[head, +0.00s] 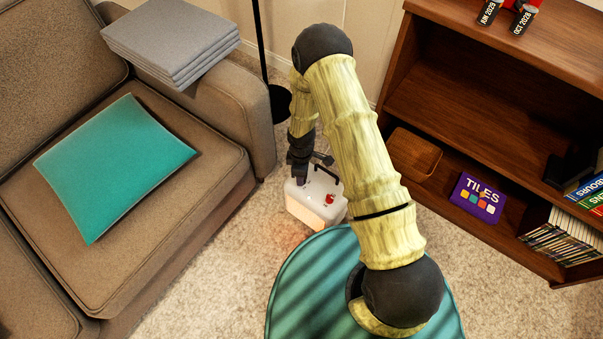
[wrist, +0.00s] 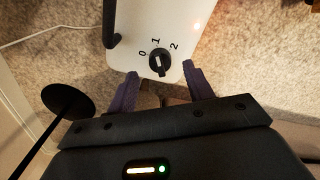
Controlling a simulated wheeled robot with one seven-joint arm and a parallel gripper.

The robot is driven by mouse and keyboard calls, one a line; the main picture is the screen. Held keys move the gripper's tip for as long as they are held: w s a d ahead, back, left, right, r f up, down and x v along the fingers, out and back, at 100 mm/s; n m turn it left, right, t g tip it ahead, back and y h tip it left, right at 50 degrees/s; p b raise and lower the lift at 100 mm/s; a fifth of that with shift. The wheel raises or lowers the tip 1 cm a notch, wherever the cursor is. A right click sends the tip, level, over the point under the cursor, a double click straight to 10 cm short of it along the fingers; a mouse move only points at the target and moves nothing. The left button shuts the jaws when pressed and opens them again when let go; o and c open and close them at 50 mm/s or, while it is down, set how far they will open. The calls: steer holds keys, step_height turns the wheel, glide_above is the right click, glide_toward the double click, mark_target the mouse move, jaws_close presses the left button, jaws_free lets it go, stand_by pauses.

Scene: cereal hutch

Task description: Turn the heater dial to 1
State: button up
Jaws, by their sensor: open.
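The heater is a small white box with a dark handle (wrist: 113,25), on the carpet in the head view (head: 306,207). Its white top (wrist: 133,22) fills the upper middle of the wrist view. The black dial (wrist: 160,62) sits near the top's close edge, with the marks 0, 1 and 2 around its far side. The dial has a pale mark, but I cannot tell for sure which number it points to. My gripper (wrist: 163,80) is open, with one dark finger on each side of the dial's near side. I see no finger touching the dial. In the head view my gripper (head: 302,176) is at the heater's top left corner.
A brown sofa (head: 220,130) with a teal cushion (head: 115,165) and folded grey cloth (head: 170,38) stands left. A wooden shelf (head: 440,85) stands right. A black lamp base (wrist: 68,100) is close on the left in the wrist view. A white cord (wrist: 45,35) lies on the carpet.

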step_height(320, 180, up, 14)
steer(key=p, duration=0.4)
steer(key=shift+r+p, duration=0.2)
steer(key=shift+p, duration=0.1)
steer(key=shift+r, duration=0.1)
steer(key=s+d+r+m+t, duration=0.1)
steer(key=s+d+r+m, duration=0.1)
steer(key=d+r+m, duration=0.35)
steer(key=s+d+r+m, duration=0.1)
steer(key=d+r+m, duration=0.1)
steer(key=r, duration=0.7)
steer(key=s+d+r+m+t, duration=0.2)
steer(key=s+d+r+m, duration=0.4)
steer(key=s+r+m, duration=0.35)
step_height(320, 180, up, 36)
steer(key=p, duration=3.5)
steer(key=shift+s+f+n, duration=0.15)
steer(key=shift+f+n, duration=0.1)
steer(key=shift+n, duration=0.15)
steer(key=shift+a, duration=0.1)
